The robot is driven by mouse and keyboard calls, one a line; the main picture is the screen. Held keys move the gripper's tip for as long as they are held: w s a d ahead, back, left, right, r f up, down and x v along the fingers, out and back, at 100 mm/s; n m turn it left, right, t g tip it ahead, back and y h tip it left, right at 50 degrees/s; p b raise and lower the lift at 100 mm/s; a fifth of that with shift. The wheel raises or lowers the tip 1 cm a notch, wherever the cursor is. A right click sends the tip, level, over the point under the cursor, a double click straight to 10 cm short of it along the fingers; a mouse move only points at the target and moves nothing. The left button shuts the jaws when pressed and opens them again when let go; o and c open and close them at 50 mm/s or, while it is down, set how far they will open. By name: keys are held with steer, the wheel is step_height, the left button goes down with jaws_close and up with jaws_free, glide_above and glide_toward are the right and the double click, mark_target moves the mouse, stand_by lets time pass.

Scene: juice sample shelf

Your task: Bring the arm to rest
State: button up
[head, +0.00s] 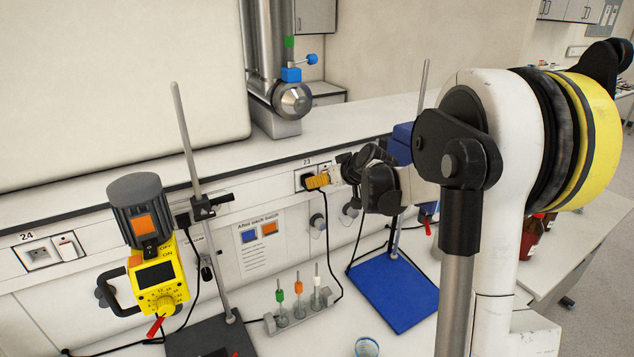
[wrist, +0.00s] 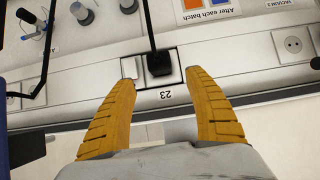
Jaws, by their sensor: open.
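My gripper (head: 318,179) is in front of the back wall panel in the head view, beside the socket marked 23. In the wrist view my gripper (wrist: 162,79) shows two orange-yellow ribbed fingers spread wide apart with nothing between them. The black plug (wrist: 158,64) in socket 23 lies ahead of the gap between the fingertips. I cannot tell how far the fingertips are from the panel. My arm reaches in from the right and hides part of the bench.
A yellow overhead stirrer (head: 158,280) hangs on a stand at left. A small rack (head: 270,322) holds green, orange and white-topped items. A blue stand base (head: 393,290) and a glass beaker (head: 367,347) are on the bench. Dark red bottles (head: 531,236) stand at right.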

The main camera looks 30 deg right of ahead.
steer(key=s+a+f+g+b, duration=0.1)
steer(key=s+a+f+b, duration=0.5)
steer(key=s+a+b, duration=0.25)
steer(key=s+a+f+g+b, duration=0.1)
steer(key=s+a+f+b, duration=0.5)
steer(key=s+a+b, duration=0.25)
steer(key=s+a+f+g+b, duration=0.1)
steer(key=s+a+f+b, duration=0.1)
steer(key=s+f+b, duration=0.3)
steer(key=s+a+f+g+b, duration=0.1)
steer(key=s+f+b, duration=0.5)
steer(key=s+f, duration=0.6)
steer(key=shift+s+a, duration=0.25)
steer(key=shift+a, duration=0.6)
steer(key=shift+f, duration=0.15)
